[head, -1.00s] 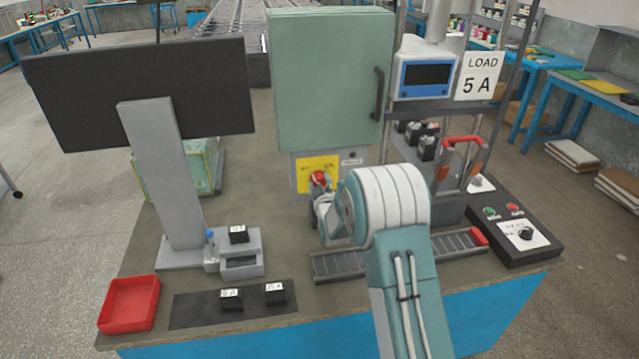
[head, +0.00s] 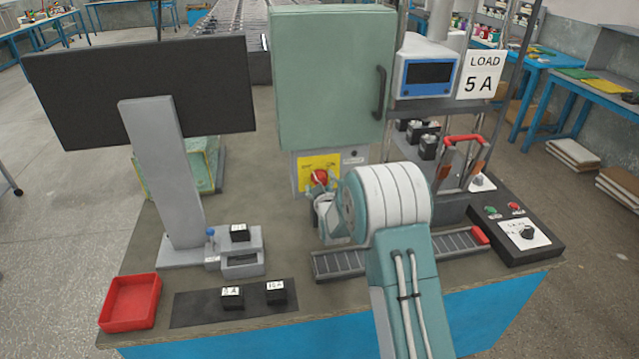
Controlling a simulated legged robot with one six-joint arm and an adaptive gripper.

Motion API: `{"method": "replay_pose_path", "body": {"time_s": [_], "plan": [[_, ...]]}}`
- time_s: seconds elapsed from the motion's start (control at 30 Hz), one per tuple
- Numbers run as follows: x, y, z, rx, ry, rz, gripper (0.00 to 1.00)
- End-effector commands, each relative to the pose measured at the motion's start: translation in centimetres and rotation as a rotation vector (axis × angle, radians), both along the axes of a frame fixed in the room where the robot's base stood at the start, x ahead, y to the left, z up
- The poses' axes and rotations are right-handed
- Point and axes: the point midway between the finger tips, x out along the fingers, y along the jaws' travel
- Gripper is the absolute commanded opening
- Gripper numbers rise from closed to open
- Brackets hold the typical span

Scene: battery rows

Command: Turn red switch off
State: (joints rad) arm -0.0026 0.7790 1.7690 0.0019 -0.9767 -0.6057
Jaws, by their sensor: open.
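The cabinet door is closed. My gripper (head: 322,198) is just below and in front of the knob, partly hidden behind my arm's white and teal links. Its jaws are open. I cannot tell whether a finger touches the knob. The knob's exact angle is too small to read.
A black control box (head: 515,222) with green and red buttons stands at the right. A grey rail (head: 400,258) lies below the cabinet. A monitor (head: 145,92) stands left. A red tray (head: 130,302) and small black blocks (head: 276,292) are in front.

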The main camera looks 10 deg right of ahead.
Motion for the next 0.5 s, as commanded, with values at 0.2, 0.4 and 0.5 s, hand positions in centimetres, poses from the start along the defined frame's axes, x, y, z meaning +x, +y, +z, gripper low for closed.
{"method": "replay_pose_path", "body": {"time_s": [0.2,0.4,0.5], "plan": [[-1.7,0.0,0.0,0.000,0.001,-0.001,0.93],[-5.3,0.1,0.0,0.000,0.001,0.000,0.93],[-7.3,0.1,0.0,-0.001,0.003,0.001,0.93]]}}
